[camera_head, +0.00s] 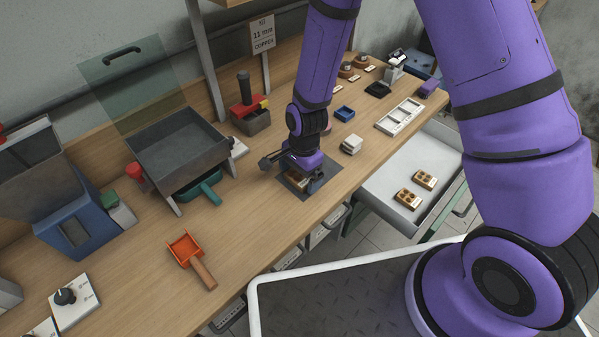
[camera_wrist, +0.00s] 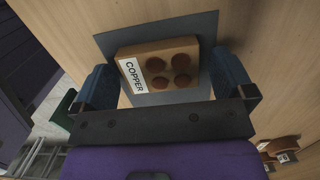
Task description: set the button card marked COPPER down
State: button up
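The button card marked COPPER (camera_wrist: 158,66) is a tan block with several round copper-brown buttons and a white label strip. In the wrist view it lies on a dark grey mat (camera_wrist: 205,24), slightly turned. My gripper (camera_wrist: 168,82) has its two blue fingers on either side of the card. The fingers are wide apart, with a visible gap between the card and the right finger. Contact at the left finger is unclear. In the head view, my gripper (camera_head: 301,181) is low over the mat (camera_head: 322,190) and mostly hides the card.
An open drawer (camera_head: 385,190) at right holds two similar cards (camera_head: 424,179). A sign (camera_head: 263,35) reads KIT 11 mm COPPER. A white divided tray (camera_head: 400,115), a blue tray (camera_head: 345,113) and an orange scoop (camera_head: 186,250) are on the bench. Bare wood lies left of the mat.

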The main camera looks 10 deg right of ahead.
jog(key=shift+r, duration=0.1)
jog(key=d+r+n+t, duration=0.1)
jog(key=d+r+n, duration=0.15)
jog(key=r, duration=0.95)
jog(key=d+r+n+t, duration=0.1)
jog(key=d+r, duration=0.3)
jog(key=r, duration=0.8)
jog(key=s+d+r+n+t, duration=0.2)
jog(key=s+d+r+n, duration=0.2)
jog(key=s+d+r, duration=0.3)
jog(key=s+d+r+n+t+h, duration=0.1)
jog(key=s+d+r+n+t, duration=0.1)
jog(key=s+d+r+n, duration=0.2)
jog(key=s+d+r, duration=0.3)
jog(key=s+r, duration=0.3)
jog(key=r, duration=0.1)
jog(key=shift+s+d+r, duration=0.25)
jog(key=shift+s, duration=0.15)
